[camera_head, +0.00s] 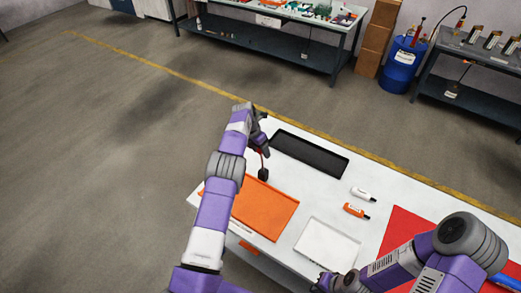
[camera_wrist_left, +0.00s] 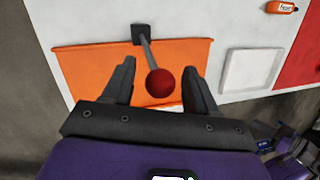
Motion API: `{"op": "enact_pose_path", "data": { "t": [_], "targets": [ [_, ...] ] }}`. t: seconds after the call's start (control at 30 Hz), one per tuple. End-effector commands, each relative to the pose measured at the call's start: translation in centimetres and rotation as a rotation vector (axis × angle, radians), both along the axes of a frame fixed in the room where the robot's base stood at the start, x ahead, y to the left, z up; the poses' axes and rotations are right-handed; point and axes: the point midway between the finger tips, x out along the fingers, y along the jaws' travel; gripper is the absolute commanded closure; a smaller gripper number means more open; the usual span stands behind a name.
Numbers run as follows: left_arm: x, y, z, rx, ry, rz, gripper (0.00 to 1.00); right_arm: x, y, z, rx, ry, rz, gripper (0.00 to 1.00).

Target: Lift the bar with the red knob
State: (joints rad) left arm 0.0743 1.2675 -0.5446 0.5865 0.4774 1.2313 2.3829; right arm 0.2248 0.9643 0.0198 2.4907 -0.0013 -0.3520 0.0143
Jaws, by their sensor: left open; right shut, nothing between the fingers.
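The red knob (camera_wrist_left: 160,83) sits on the end of a thin grey bar (camera_wrist_left: 148,52), which rises from a small black base (camera_wrist_left: 141,34) at the edge of the orange mat. My left gripper (camera_wrist_left: 160,68) is open, with one finger on each side of the knob and visible gaps to it. In the head view my left gripper (camera_head: 262,147) is above the black base (camera_head: 265,178); the knob is hard to make out there. My right gripper (camera_head: 325,283) is shut and empty near the table's front edge, partly cut off by the frame.
The white table holds the orange mat (camera_head: 268,212), a black tray (camera_head: 308,153), a white tray (camera_head: 327,243), a red mat (camera_head: 402,232), and white (camera_head: 362,194) and orange (camera_head: 355,210) bottles. A blue barrel (camera_head: 403,65) and other benches stand farther back.

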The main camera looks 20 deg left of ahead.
Motion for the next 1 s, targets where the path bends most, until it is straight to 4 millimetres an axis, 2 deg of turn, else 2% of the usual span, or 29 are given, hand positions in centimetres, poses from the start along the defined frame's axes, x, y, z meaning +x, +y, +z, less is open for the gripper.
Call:
{"op": "enact_pose_path", "data": {
  "t": [0.17,0.4,0.6,1.0],
  "targets": [
    [-0.1,0.2,0.7,-0.001,0.000,0.000,0.42,0.0,0.0,-0.1,0.000,0.000,0.000,1.00],
    [-0.4,1.2,4.5,0.000,-0.003,0.001,0.42,0.0,0.0,-0.6,0.000,0.000,0.000,1.00],
    [-0.7,1.8,6.8,-0.001,-0.002,0.000,0.42,0.0,0.0,-0.7,0.000,0.000,0.000,1.00],
    [-0.8,1.9,7.3,0.000,0.000,0.000,0.42,0.0,0.0,-0.7,0.000,0.000,0.000,1.00]
  ]
}}
